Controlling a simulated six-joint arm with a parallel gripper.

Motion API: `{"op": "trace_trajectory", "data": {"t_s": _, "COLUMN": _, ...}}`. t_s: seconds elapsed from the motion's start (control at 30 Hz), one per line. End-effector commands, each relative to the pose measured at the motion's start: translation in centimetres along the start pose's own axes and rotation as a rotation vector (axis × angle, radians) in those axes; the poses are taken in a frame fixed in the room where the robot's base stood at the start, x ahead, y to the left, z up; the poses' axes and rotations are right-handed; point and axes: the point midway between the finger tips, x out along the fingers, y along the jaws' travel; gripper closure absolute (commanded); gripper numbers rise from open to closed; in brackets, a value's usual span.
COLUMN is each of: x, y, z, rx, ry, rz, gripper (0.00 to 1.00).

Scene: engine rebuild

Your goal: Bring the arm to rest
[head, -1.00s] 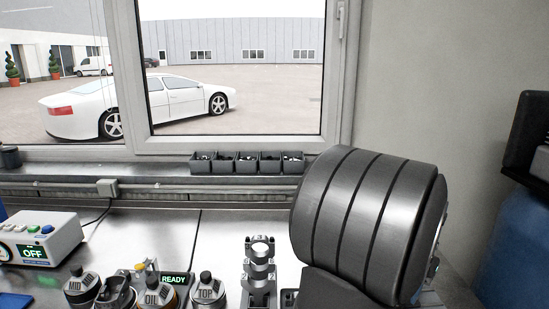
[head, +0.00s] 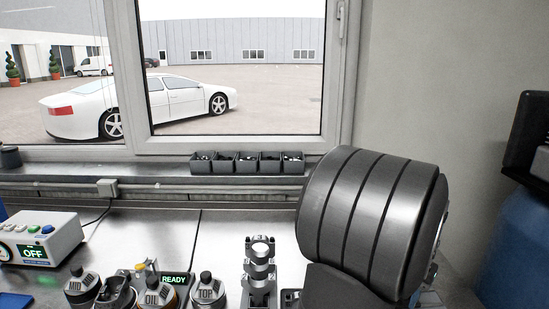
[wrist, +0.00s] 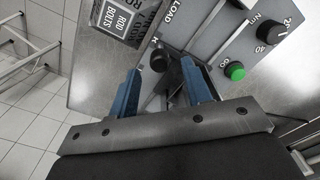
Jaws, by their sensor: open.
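My gripper (wrist: 160,90) shows in the wrist view with its two blue fingers spread apart and nothing between them. Beyond the fingers is a grey panel (wrist: 185,30) with a green button, a dark knob and a dial. My arm fills the right of the head view as a large dark banded link; the gripper itself is out of that view.
Bottles marked MID (head: 82,289), OIL (head: 155,293) and TOP (head: 208,291) stand on the bench, beside a dark stepped part (head: 260,272). A control box (head: 40,240) reading OFF is at left. Small bins (head: 247,163) line the sill. A rod bolts box (wrist: 122,20) is near the panel.

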Motion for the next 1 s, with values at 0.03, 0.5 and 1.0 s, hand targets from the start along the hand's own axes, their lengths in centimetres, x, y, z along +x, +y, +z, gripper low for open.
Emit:
{"op": "trace_trajectory", "data": {"t_s": 0.03, "x": -1.1, "y": 0.0, "z": -0.1, "rx": 0.000, "ry": 0.006, "rz": -0.001, "gripper": 0.55}}
{"op": "trace_trajectory", "data": {"t_s": 0.5, "x": -10.5, "y": 0.0, "z": -0.1, "rx": 0.000, "ry": 0.006, "rz": -0.001, "gripper": 0.55}}
{"op": "trace_trajectory", "data": {"t_s": 1.0, "x": -10.0, "y": 0.0, "z": 0.1, "rx": 0.000, "ry": -0.002, "rz": 0.000, "gripper": 0.55}}
